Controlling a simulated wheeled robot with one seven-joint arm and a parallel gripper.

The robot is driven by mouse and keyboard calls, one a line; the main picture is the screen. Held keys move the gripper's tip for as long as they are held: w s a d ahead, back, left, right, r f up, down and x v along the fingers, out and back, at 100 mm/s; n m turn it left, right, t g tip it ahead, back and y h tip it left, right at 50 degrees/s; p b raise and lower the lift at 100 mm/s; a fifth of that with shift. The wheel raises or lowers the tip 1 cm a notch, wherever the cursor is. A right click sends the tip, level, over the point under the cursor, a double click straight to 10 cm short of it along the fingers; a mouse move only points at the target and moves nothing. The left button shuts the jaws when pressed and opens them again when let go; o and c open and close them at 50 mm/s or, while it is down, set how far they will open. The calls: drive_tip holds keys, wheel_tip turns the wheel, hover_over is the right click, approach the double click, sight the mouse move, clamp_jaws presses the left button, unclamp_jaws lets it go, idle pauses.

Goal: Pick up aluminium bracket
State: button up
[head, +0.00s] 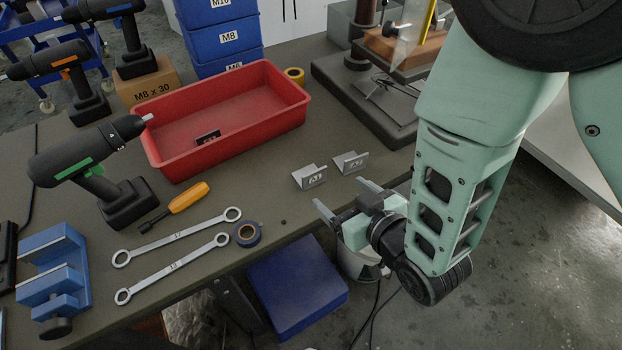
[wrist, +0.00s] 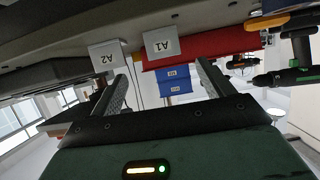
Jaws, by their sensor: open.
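Two small grey aluminium brackets stand on the dark bench near its front edge. The left one in the head view, labelled A1 (head: 311,177), also shows in the wrist view (wrist: 161,45). The right one, labelled A2 (head: 350,162), also shows in the wrist view (wrist: 107,57). A further small dark labelled piece (head: 208,138) lies in the red bin. My gripper (head: 342,198) is open and empty at the bench edge, just in front of the brackets. In the upside-down wrist view, A1 appears between the fingers and A2 close to the left finger.
The red bin (head: 163,164) sits behind the brackets. A press stand (head: 375,120) is behind right. A blue box (head: 297,287) is below the bench edge.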

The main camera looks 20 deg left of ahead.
sight(315, 177)
drive_tip(key=x, duration=0.3)
drive_tip(key=shift+w+a+f, duration=0.15)
drive_tip(key=shift+w+a, duration=0.1)
drive_tip(key=shift+a, duration=0.05)
drive_tip(key=shift+s+p+x, duration=0.2)
drive_tip(key=shift+p+x, duration=0.6)
drive_tip(key=shift+x, duration=1.75)
drive_tip(key=shift+s+a+f, duration=0.1)
drive_tip(key=shift+f, duration=0.1)
drive_tip(key=c, duration=1.2)
